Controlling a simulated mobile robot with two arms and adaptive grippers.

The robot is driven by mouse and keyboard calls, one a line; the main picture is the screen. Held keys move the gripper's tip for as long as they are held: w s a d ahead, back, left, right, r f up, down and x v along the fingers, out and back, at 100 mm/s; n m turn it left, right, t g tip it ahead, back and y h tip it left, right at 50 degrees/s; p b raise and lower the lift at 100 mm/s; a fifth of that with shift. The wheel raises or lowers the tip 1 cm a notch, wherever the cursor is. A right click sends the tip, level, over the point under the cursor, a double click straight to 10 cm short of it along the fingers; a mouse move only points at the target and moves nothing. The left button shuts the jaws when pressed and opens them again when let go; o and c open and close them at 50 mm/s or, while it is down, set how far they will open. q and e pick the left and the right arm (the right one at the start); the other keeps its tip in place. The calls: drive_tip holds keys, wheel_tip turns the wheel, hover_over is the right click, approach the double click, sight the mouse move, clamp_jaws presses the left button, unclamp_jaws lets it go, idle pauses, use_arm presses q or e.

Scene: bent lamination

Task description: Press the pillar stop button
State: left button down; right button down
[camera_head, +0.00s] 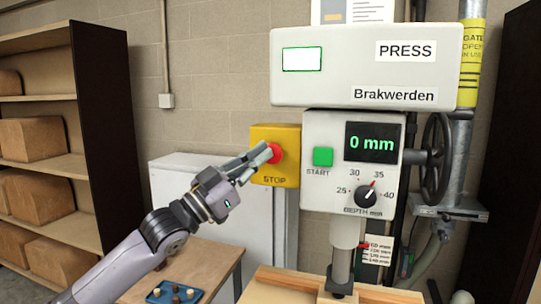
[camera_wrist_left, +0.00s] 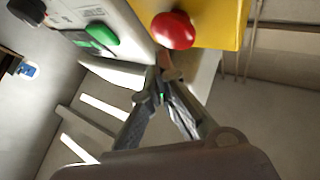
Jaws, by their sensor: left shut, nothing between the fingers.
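The red stop button (camera_head: 274,153) sits on a yellow box marked STOP (camera_head: 288,177), left of the press control panel. My left gripper (camera_head: 262,156) is shut and empty, with its fingertips in front of the button and overlapping its left part in the head view. In the left wrist view the red button (camera_wrist_left: 173,30) is just beyond the shut fingertips (camera_wrist_left: 165,68), on the yellow box (camera_wrist_left: 222,22). I cannot tell whether the fingertips touch the button. My right gripper is not in view.
The green START button (camera_head: 323,156) and a depth dial (camera_head: 366,196) are on the panel (camera_head: 318,127) right of the box; its display reads 0 mm. A wooden table (camera_head: 219,254) with a blue tray (camera_head: 174,292) stands below. Shelves (camera_head: 40,96) with boxes stand at left.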

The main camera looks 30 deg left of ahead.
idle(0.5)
use_arm(q)
drive_tip(key=shift+w+a+p, duration=0.1)
drive_tip(key=shift+w+p, duration=0.3)
drive_tip(key=shift+w, duration=0.05)
drive_tip(key=shift+w+a+p, duration=0.2)
drive_tip(key=shift+w+p, duration=0.3)
drive_tip(key=shift+p, duration=0.05)
idle(0.7)
drive_tip(key=shift+s, duration=0.1)
drive_tip(key=shift+s+d+b, duration=0.3)
drive_tip(key=shift+s+b, duration=0.5)
